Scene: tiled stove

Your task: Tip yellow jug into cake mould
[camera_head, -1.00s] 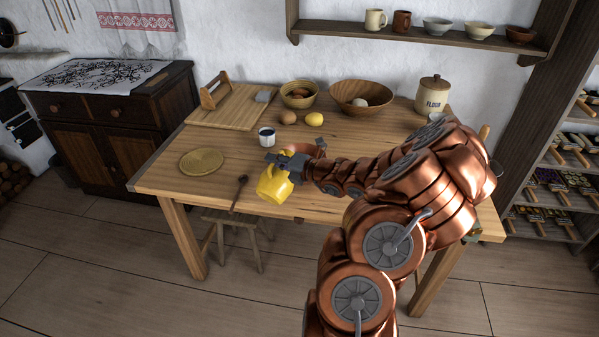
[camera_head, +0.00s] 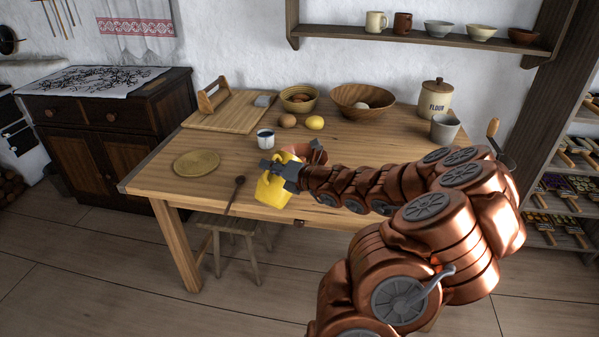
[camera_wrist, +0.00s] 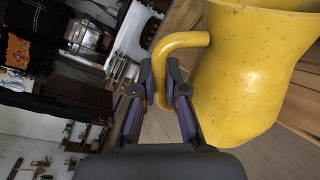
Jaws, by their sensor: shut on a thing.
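The yellow jug (camera_head: 271,190) hangs in my gripper (camera_head: 281,172) over the front edge of the table, beside the wooden spoon. My gripper is shut on the jug's handle, as the wrist view (camera_wrist: 160,82) shows. The jug's body (camera_wrist: 245,75) fills the right of that view. I cannot tell what is inside it or exactly how far it tilts. A reddish-brown rounded vessel (camera_head: 298,147), seemingly the cake mould, stands on the table just behind my gripper. The gripper and jug hide much of it, and its inside is hardly visible.
The wooden table (camera_head: 165,185) holds a white mug (camera_head: 265,138), a woven mat (camera_head: 196,163), a dark spoon (camera_head: 235,194), a lemon (camera_head: 314,123), an egg (camera_head: 287,120), bowls (camera_head: 362,100), a flour jar (camera_head: 435,98) and a grey pot (camera_head: 444,129). A stool (camera_head: 231,225) stands below.

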